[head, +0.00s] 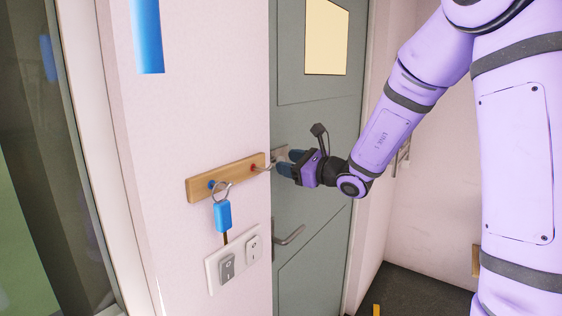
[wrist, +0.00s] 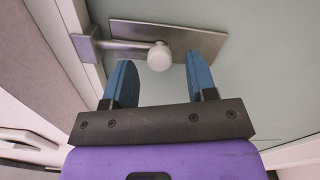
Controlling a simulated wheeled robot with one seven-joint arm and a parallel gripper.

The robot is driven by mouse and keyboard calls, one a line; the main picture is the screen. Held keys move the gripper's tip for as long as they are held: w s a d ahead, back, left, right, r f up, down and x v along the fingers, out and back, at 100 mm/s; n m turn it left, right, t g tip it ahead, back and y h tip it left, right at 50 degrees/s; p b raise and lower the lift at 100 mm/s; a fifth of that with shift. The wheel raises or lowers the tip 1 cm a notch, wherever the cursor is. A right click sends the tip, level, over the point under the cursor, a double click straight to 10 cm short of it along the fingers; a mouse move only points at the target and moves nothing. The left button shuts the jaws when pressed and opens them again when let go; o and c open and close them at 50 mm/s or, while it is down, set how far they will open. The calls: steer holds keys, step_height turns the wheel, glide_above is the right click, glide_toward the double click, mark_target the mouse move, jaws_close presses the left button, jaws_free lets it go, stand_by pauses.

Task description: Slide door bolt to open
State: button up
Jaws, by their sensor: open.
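The door bolt (wrist: 135,46) shows in the wrist view as a metal rod with a round knob (wrist: 159,56) on a flat metal plate (wrist: 205,42). The rod's left end sits in a bracket (wrist: 85,47) at the door frame. My gripper (wrist: 162,72) is open, its two blue fingers on either side of the knob in the picture, with gaps to both. I cannot tell how deep the knob sits between them. In the head view my gripper (head: 284,164) is at the grey door (head: 316,130), covering most of the bolt (head: 281,154).
A lever handle (head: 289,236) is on the door below my gripper. A wooden key rack (head: 200,188) with a blue-tagged key (head: 223,216) hangs on the wall at left, close to my gripper. Light switches (head: 233,258) are below it. A dark window is at far left.

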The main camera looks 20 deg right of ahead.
steer(key=shift+x, duration=1.55)
jaws_close()
steer(key=w+d, duration=0.2)
steer(key=d, duration=0.1)
steer(key=shift+w, duration=0.1)
jaws_free()
steer(key=shift+d, duration=0.1)
steer(key=v, duration=1)
steer(key=shift+s+d, duration=0.25)
steer(key=shift+s, duration=0.05)
